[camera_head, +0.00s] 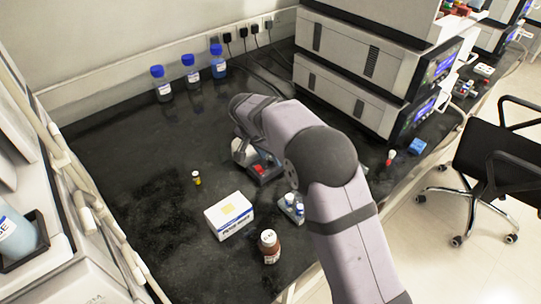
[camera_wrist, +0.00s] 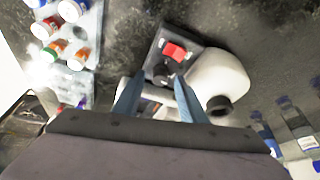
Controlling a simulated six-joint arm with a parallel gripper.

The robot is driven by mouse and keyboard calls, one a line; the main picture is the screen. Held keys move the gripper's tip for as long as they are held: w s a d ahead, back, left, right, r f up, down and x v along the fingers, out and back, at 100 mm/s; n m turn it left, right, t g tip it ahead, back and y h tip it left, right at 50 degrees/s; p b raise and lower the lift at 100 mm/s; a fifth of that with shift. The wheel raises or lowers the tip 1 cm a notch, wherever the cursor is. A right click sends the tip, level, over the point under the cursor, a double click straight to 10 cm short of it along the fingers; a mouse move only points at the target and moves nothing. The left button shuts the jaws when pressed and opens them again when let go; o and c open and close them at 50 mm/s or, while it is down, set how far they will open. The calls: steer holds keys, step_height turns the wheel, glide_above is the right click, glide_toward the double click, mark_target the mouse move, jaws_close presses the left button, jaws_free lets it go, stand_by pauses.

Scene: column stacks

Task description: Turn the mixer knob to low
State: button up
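The mixer shows in the wrist view as a dark control base (camera_wrist: 153,57) with a red rocker switch (camera_wrist: 174,51), a small black knob (camera_wrist: 161,73) and a rounded white body (camera_wrist: 222,72). My gripper (camera_wrist: 157,82) is open, with its two bluish fingers apart and pointing at the base. The knob appears between the fingertips in the picture; I cannot tell whether they touch it. The knob's setting is not readable. In the head view, the mixer's base with the red switch (camera_head: 259,170) shows partly behind my arm, and the fingertips are hidden.
A white labelled box (camera_head: 229,216), a brown bottle (camera_head: 269,246) and a small yellow vial (camera_head: 196,178) stand on the black bench. A vial rack (camera_head: 291,208) is close to my arm. Blue-capped bottles (camera_head: 190,70) stand at the back; stacked instruments (camera_head: 345,90) are behind.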

steer(key=shift+w+d+f, duration=0.1)
steer(key=shift+w+f, duration=0.05)
steer(key=shift+f, duration=0.3)
jaws_close()
